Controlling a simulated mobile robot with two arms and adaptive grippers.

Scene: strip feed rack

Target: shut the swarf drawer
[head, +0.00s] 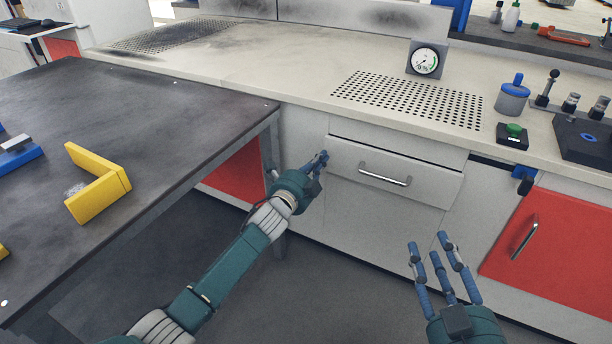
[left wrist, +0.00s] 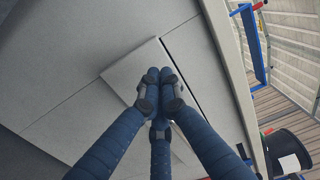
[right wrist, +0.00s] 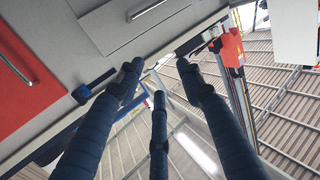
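The swarf drawer (head: 345,158) is a light grey front with a metal bar handle (head: 385,179), set under the worktop in the head view. Its front stands out a little from the cabinet. My left gripper (head: 321,158) has its fingers together and is empty, at the left end of the drawer front. In the left wrist view the fingertips (left wrist: 160,76) lie over the drawer front (left wrist: 125,78); I cannot tell whether they touch it. My right gripper (head: 437,248) has its fingers spread and is empty, in front of the cabinet to the lower right of the drawer.
A dark table (head: 150,110) with a yellow angle piece (head: 95,190) stands at the left, close to my left arm. A red cabinet door (head: 560,245) is at the right. The worktop (head: 290,60) carries a dial gauge (head: 426,60) and a green button (head: 514,131).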

